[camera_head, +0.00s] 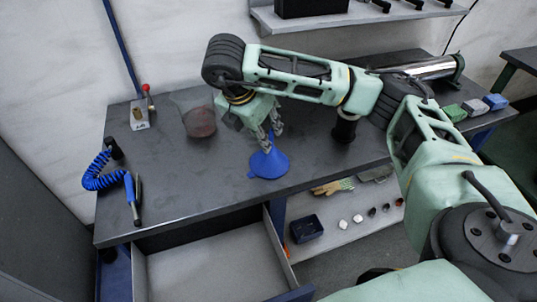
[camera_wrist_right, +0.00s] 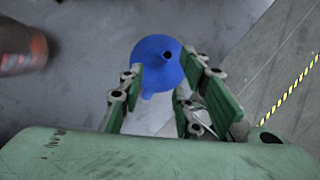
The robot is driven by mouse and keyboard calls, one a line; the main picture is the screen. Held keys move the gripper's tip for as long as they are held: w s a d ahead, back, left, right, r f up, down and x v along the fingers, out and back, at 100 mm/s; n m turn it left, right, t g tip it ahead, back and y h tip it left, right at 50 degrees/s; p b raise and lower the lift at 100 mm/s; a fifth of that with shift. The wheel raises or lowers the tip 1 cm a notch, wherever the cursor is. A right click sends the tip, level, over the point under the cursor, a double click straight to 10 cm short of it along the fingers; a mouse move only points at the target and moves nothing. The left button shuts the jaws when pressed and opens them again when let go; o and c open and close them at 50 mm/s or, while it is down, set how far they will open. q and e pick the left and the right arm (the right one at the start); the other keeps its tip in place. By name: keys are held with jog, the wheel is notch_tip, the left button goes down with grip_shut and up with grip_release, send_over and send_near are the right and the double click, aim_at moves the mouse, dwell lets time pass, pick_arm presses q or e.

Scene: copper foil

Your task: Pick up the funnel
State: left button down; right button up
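The blue funnel (camera_head: 268,166) stands wide mouth down, spout up, on the dark workbench (camera_head: 190,172) near its front edge. In the right wrist view the funnel (camera_wrist_right: 155,66) shows from above, with the dark spout hole facing the camera and a small tab on its rim. My right gripper (camera_head: 271,136) is just above the funnel, pointing down. In the right wrist view my right gripper (camera_wrist_right: 166,80) is open, its fingers apart with the funnel between and beyond their tips. I cannot tell whether a finger touches it. My left gripper is not in view.
A blue coiled air hose (camera_head: 98,177) lies at the left end, by a red-knobbed lever (camera_head: 146,90). A dark cylinder (camera_head: 344,127) stands right. An open drawer (camera_head: 215,262) juts out below the bench.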

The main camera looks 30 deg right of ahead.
aim_at(269, 140)
jog(key=shift+d+f, duration=0.3)
jog(key=shift+f, duration=0.05)
jog(key=p+x, duration=0.2)
jog(key=x, duration=0.1)
jog(key=shift+d+f, duration=0.15)
jog(key=shift+d, duration=0.15)
jog(key=shift+w+d+f, duration=0.1)
jog(key=shift+d+f, duration=0.05)
jog(key=shift+f, duration=0.35)
jog(key=c, duration=0.7)
